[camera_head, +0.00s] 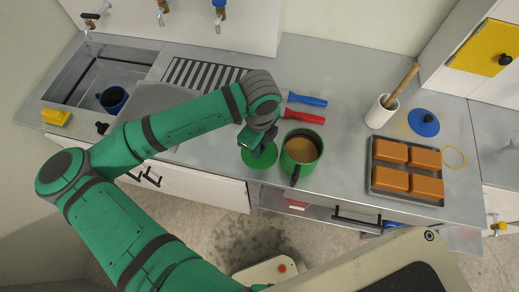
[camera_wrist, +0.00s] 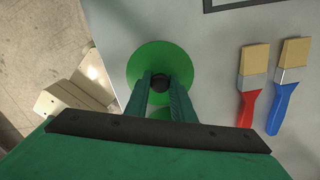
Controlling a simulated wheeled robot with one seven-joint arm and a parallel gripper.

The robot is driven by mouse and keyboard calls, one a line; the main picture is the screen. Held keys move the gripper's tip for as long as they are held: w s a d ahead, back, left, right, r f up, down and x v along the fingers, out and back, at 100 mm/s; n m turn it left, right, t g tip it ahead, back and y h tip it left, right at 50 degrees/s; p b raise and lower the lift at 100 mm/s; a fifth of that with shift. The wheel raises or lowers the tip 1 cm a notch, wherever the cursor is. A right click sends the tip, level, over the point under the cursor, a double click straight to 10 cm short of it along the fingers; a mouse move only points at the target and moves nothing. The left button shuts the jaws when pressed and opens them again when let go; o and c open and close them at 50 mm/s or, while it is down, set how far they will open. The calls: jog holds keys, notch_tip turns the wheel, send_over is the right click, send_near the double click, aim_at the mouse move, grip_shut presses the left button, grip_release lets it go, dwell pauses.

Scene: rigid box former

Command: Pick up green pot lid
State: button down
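The green pot lid (camera_head: 262,157) is a round disc near the counter's front edge, just left of the green pot (camera_head: 301,150). In the wrist view the lid (camera_wrist: 143,61) has a dark knob (camera_wrist: 160,81) at its middle. My gripper (camera_wrist: 161,80) is over the lid, one finger on each side of the knob. The fingers are apart by about the knob's width; I cannot tell whether they press on it. In the head view my gripper (camera_head: 246,140) is partly hidden by my wrist. The lid appears to be at counter level.
Red and blue brushes (camera_head: 303,108) lie behind the pot. A tray (camera_head: 375,182) with orange blocks, a blue lid (camera_head: 424,123) and a white mortar with a wooden pestle (camera_head: 380,112) stand to the right. The pot holds brown contents. A sink (camera_head: 88,78) is at the left.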

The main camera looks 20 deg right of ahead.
dwell(0.3)
notch_tip(320, 180, up, 18)
dwell(0.8)
